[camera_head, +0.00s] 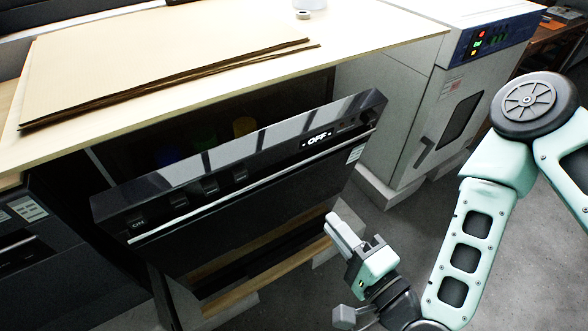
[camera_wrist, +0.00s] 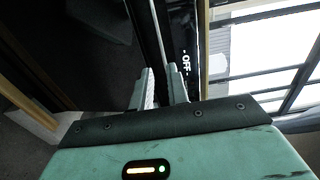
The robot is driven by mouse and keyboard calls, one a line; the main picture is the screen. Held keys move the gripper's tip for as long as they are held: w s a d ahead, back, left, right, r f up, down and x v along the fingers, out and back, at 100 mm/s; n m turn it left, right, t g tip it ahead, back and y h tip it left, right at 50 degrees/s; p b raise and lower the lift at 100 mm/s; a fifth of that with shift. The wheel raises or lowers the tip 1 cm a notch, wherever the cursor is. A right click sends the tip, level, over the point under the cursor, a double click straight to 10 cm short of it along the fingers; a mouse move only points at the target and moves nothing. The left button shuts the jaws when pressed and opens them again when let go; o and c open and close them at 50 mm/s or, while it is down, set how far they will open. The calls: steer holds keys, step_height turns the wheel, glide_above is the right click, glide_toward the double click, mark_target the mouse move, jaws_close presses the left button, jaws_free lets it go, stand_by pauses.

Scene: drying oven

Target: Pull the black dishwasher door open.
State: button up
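The black dishwasher door (camera_head: 270,205) is in the head view, under the wooden worktop. It is partly open, its top edge tilted out, and a dark gap shows behind it. A thin silver handle bar (camera_head: 235,197) runs across its front below the panel with the "OFF" display (camera_head: 318,139). My gripper (camera_head: 358,240) is in front of the door's lower right part, below the bar's right end and apart from it. In the wrist view the two fingers (camera_wrist: 162,88) stand apart with nothing visible between them, and the bar (camera_wrist: 160,32) runs beyond their tips.
The worktop (camera_head: 365,45) overhangs the door and carries flat brown sheets (camera_head: 165,65). A white oven (camera_head: 425,100) stands to the right. Blurred coloured items (camera_head: 244,126) show in the dark gap. Grey floor (camera_head: 415,235) is clear around my gripper.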

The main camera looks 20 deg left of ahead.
mark_target(286, 169)
steer(key=b+x, duration=0.5)
steer(key=x, duration=1.2)
steer(key=shift+s+a+b, duration=0.1)
steer(key=shift+b, duration=0.3)
jaws_close()
